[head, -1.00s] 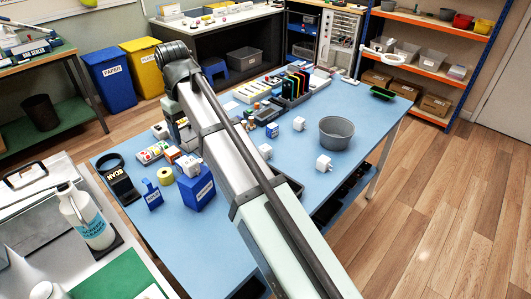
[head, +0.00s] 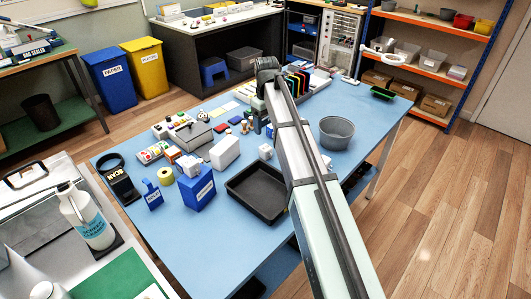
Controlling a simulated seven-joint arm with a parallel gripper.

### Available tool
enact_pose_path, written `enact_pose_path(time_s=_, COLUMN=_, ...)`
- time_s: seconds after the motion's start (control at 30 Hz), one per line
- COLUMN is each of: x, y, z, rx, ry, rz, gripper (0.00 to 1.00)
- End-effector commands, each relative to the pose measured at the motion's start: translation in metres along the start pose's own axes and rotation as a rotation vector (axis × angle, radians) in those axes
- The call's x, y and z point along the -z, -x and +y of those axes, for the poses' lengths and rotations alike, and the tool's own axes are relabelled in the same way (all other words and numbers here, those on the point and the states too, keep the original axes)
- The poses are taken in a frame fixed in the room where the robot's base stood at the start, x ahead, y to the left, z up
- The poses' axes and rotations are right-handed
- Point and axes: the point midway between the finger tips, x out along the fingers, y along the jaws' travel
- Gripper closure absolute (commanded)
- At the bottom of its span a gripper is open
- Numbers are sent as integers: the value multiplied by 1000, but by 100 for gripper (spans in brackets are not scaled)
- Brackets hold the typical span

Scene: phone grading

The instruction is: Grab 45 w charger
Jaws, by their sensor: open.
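Small white plug-like blocks that look like chargers stand on the blue table (head: 225,240). One white charger (head: 265,152) is just left of my arm, above the black tray. Another white charger (head: 188,165) is at the blue labelled box on the left. Others stand near or behind my arm and are mostly covered. No wattage marking is readable, so I cannot tell which one is the 45 W. My arm reaches over the table's right half, its bent joint near the coloured upright slots. My gripper's fingers are hidden behind the arm.
An empty black tray (head: 252,197) lies left of my arm. A white box (head: 224,152) and blue labelled box (head: 197,190) stand further left. A grey round bin (head: 336,132) is right of the arm. Coloured upright slots (head: 297,80) stand at the back.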

Motion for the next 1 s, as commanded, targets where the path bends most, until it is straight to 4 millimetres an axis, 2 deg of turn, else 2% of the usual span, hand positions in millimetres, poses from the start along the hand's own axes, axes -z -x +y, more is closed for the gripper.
enact_pose_path(time_s=0.2, x=-1, y=-38, z=-1, rx=1, ry=0, rz=-2, gripper=28)
enact_pose_path(time_s=0.4, x=0, y=-63, z=-1, rx=1, ry=0, rz=-2, gripper=28)
enact_pose_path(time_s=0.77, x=0, y=-78, z=-1, rx=0, ry=0, rz=-1, gripper=28)
enact_pose_path(time_s=1.0, x=2, y=-106, z=1, rx=1, ry=0, rz=-2, gripper=28)
